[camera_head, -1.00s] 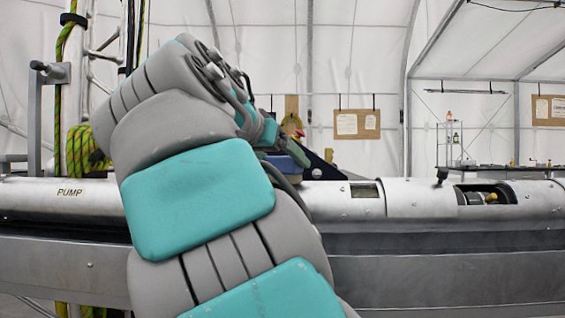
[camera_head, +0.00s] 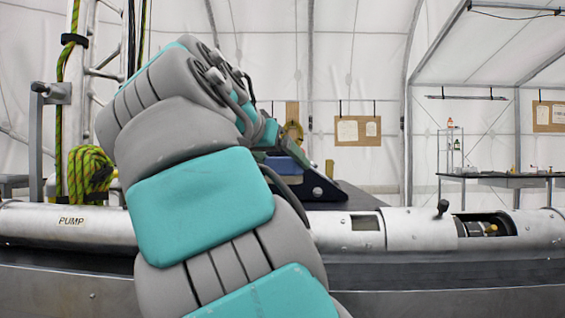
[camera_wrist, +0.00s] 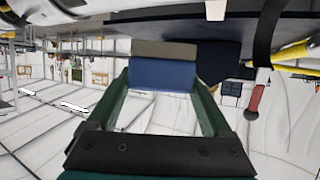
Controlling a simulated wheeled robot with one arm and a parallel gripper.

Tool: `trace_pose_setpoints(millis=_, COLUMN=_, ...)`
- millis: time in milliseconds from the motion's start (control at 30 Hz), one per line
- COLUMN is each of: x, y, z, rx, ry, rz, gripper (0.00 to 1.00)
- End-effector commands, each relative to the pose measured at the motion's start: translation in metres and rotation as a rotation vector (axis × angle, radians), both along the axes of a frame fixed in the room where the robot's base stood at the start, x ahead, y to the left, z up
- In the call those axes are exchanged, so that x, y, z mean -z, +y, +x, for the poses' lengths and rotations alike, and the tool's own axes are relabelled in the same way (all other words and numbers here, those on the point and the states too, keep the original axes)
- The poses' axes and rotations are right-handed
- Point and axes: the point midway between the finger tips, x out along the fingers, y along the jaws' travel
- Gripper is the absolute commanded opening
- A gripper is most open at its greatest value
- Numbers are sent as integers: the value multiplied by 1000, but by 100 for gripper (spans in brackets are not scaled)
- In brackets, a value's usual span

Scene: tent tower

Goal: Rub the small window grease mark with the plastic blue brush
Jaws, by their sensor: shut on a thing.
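My gripper (camera_wrist: 162,95) has two dark green fingers, seen in the wrist view. It is shut on the blue brush (camera_wrist: 162,76), a blue block with a grey-brown strip along its far edge. The brush lies across the fingertips, with open space between the fingers behind it. In the head view my bulky grey and teal arm hides most of the gripper. A small blue patch beside the arm's far end there may be the brush. I can make out no window grease mark in either view.
A long metal tube (camera_head: 345,240) marked PUMP crosses the head view in front of me. A dark wedge-shaped part (camera_head: 322,190) stands behind it near my arm's end. Coiled rope (camera_head: 88,172) hangs at left. A table (camera_head: 500,178) stands back right. A red-ended handle (camera_wrist: 254,103) shows in the wrist view.

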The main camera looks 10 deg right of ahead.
Motion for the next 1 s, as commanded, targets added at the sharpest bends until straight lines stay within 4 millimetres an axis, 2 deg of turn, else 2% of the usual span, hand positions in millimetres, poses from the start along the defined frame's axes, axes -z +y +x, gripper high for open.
trace_pose_setpoints(millis=367, x=-4, y=0, z=0, rx=0, ry=0, rz=0, gripper=19)
trace_pose_setpoints(millis=700, x=-31, y=0, z=0, rx=2, ry=1, rz=-1, gripper=19)
trace_pose_setpoints(millis=1000, x=-31, y=0, z=0, rx=1, ry=0, rz=0, gripper=19)
